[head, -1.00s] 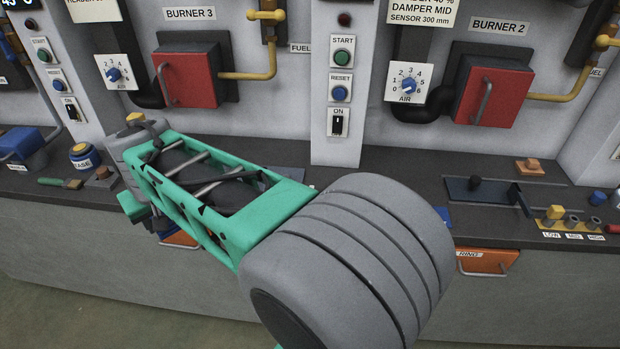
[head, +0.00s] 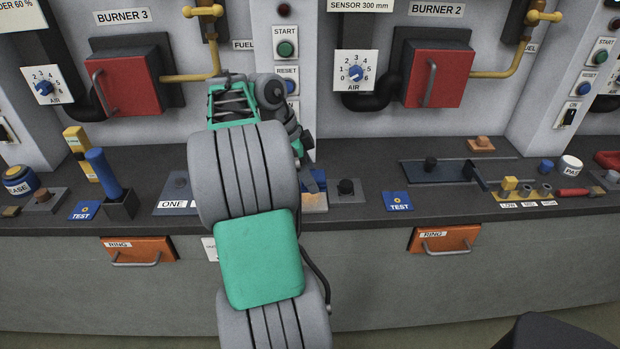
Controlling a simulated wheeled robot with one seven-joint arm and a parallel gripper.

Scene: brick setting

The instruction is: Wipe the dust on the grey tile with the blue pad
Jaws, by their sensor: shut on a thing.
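My gripper (head: 308,158) is seen small, beyond my arm, pointing down at the counter. It is shut on the blue pad (head: 317,178), which shows just below it. A pale tan patch (head: 314,203) lies right under the pad, close to the counter's front edge. It may be the dusty tile, but my arm hides its left side and I cannot make out grey tile or dust clearly. I cannot tell whether the pad touches this patch.
A blue TEST plate (head: 397,201) lies farther right. A blue upright handle (head: 104,174) stands in a dark holder at left. The burner wall with red doors (head: 438,77) rises behind.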

